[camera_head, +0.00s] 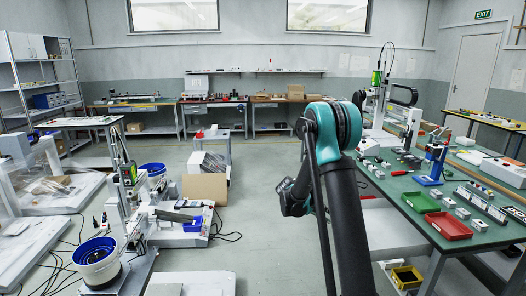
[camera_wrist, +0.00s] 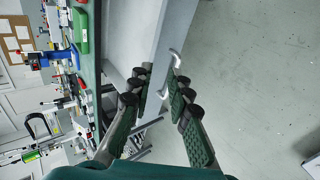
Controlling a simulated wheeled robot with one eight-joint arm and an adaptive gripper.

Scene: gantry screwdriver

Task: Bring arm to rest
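My arm (camera_head: 340,170), black with teal joints, rises at the centre right of the head view and bends away from me. In that view my gripper itself cannot be made out behind the arm links. In the wrist view my gripper (camera_wrist: 160,75) has two dark green padded fingers with a gap between the tips. It is open and nothing is held between the fingers. A grey panel with a metal handle (camera_wrist: 175,62) shows beyond the fingertips; I cannot tell the distance to it.
A gantry machine with blue-white buckets (camera_head: 97,252) stands at the left. The grey floor (camera_head: 262,200) left of my arm is clear.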

